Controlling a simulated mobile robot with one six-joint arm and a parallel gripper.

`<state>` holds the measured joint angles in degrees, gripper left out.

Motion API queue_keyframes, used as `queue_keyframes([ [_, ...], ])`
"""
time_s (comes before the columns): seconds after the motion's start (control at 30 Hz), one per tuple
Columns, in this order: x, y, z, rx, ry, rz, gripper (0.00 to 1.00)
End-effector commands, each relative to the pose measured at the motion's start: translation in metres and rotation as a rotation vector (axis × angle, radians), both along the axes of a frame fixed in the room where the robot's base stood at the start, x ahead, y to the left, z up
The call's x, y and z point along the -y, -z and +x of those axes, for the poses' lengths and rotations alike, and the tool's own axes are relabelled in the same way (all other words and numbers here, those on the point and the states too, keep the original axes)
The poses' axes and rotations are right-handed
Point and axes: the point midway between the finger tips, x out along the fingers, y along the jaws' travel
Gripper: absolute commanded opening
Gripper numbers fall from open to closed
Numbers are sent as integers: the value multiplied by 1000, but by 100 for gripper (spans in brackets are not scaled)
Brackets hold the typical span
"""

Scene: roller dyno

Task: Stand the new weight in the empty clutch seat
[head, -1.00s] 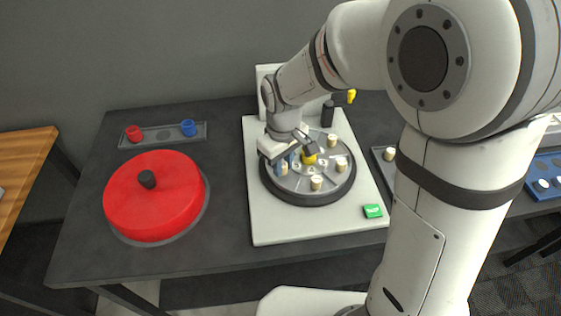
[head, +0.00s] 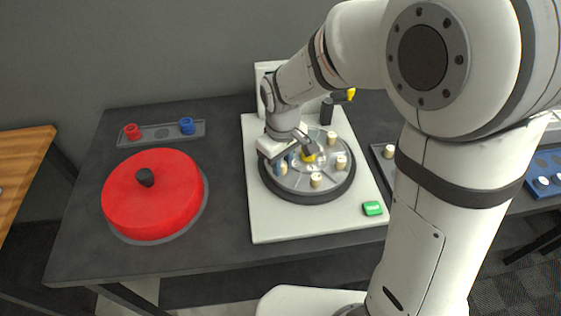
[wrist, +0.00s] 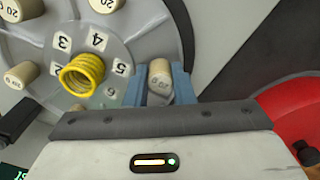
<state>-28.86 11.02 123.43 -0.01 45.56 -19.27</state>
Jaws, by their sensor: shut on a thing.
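The clutch (head: 305,190) is a round grey disc with a dark rim and a yellow spring (wrist: 82,75) at its centre. It also shows in the wrist view (wrist: 140,30), with number labels around the spring. My gripper (head: 284,158) is over the left side of the disc. In the wrist view its blue fingers (wrist: 158,88) are shut on a cream cylindrical weight (wrist: 159,72), beside the labels 5 and 6. The held weight also shows in the head view (head: 283,168). Whether its base touches the disc is hidden. Several other cream weights (head: 316,180) stand around the disc.
A red round cover (head: 150,200) with a black knob lies to the left. A grey tray (head: 160,135) with a red and a blue ring is behind it. A green button (head: 372,208) is at the base plate's front right. A dark tray with a cream weight (head: 389,151) lies right.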

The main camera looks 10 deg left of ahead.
Motion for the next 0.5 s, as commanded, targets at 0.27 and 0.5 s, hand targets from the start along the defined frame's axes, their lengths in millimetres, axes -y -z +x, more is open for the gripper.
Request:
queue_keyframes([
  [0.27, 0, 8, 0, 0, -1, 0, 1],
  [0.5, -1, 8, 0, 0, -1, 0, 36],
])
